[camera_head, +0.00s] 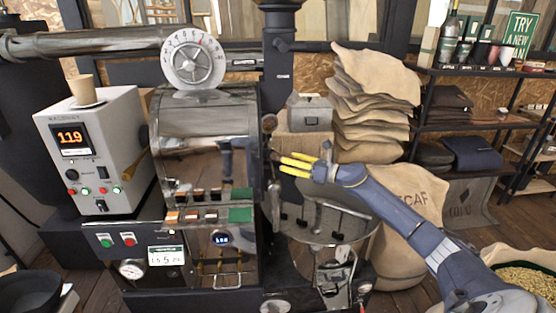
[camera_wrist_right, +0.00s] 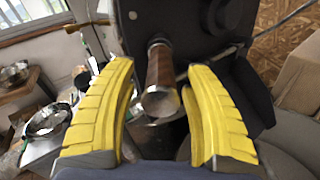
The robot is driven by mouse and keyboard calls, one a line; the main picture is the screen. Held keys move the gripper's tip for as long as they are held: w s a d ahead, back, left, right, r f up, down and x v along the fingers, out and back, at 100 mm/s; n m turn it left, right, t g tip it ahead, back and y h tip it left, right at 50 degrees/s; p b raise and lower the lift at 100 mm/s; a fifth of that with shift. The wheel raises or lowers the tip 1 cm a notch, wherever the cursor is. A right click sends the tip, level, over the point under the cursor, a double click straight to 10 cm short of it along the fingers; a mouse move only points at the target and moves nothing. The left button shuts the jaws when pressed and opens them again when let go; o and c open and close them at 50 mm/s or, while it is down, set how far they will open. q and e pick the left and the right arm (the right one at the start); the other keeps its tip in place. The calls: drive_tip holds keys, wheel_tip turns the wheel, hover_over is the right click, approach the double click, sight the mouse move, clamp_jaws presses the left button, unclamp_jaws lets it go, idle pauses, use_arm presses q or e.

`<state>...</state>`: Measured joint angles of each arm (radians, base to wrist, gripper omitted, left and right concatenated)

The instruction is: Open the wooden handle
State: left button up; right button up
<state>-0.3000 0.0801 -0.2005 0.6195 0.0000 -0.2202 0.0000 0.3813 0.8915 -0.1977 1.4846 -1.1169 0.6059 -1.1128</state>
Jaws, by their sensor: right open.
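The handle is hard to make out there, near the fingertips. My left gripper is not in view.
A grey control box (camera_head: 95,150) with a cup on top stands left of the roaster. A round cooling tray (camera_head: 325,225) lies below my right gripper. Stacked burlap sacks (camera_head: 375,100) and a full sack (camera_head: 408,235) stand to the right, close to my right arm.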

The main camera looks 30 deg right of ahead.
sight(278, 159)
drive_tip(key=shift+x, duration=2.4)
clamp_jaws()
